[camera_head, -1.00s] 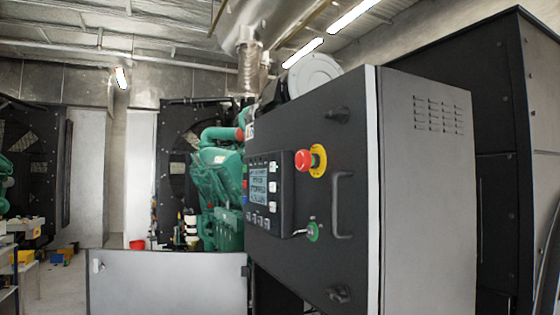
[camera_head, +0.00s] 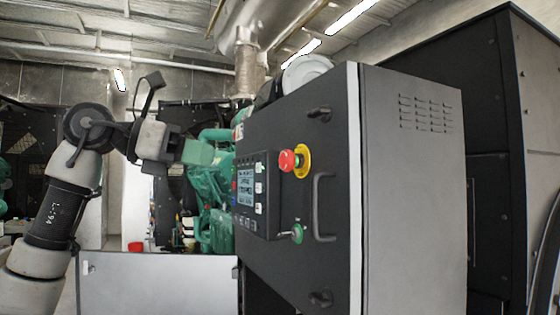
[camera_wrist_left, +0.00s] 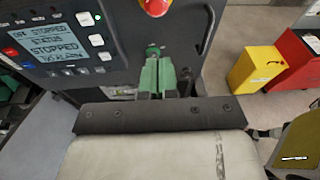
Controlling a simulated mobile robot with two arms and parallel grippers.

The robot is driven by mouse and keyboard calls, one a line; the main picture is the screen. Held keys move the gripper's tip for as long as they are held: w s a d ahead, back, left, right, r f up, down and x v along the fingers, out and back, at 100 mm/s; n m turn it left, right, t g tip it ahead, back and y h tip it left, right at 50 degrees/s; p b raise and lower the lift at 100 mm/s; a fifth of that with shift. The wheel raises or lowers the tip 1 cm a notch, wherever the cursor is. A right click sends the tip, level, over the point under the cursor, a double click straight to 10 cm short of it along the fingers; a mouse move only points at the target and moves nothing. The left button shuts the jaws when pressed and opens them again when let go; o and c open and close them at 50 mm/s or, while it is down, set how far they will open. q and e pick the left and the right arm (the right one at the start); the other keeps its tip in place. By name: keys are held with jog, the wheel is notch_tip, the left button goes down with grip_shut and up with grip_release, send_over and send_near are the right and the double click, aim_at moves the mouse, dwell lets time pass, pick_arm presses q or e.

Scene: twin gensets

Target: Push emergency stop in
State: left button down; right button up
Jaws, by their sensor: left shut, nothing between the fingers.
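The emergency stop is a red mushroom button (camera_head: 287,160) on a yellow round collar (camera_head: 302,161), on the black front of the control cabinet (camera_head: 335,140). It also shows at the top edge of the left wrist view (camera_wrist_left: 155,5), partly cut off. My left gripper (camera_head: 208,153) has green fingertips and is shut and empty, to the left of the button and apart from it in the head view. In the left wrist view its green fingers (camera_wrist_left: 157,78) are together, below the button in the picture. My right gripper is not in view.
The control panel (camera_head: 258,190) with its screen sits left of the button. A green key switch (camera_head: 297,233) and a door handle (camera_head: 322,207) are close by. A grey panel (camera_head: 158,285) stands low in front. Yellow (camera_wrist_left: 257,68) and red (camera_wrist_left: 296,58) boxes stand on the floor.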

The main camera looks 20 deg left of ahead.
pick_arm(q)
jog(key=s, duration=0.2)
jog(key=y+p, duration=0.1)
jog(key=p, duration=0.4)
send_near(281, 163)
jog(key=shift+t, duration=0.3)
jog(key=x, duration=0.7)
jog(key=shift+d+f, duration=0.15)
jog(key=shift+f, duration=0.1)
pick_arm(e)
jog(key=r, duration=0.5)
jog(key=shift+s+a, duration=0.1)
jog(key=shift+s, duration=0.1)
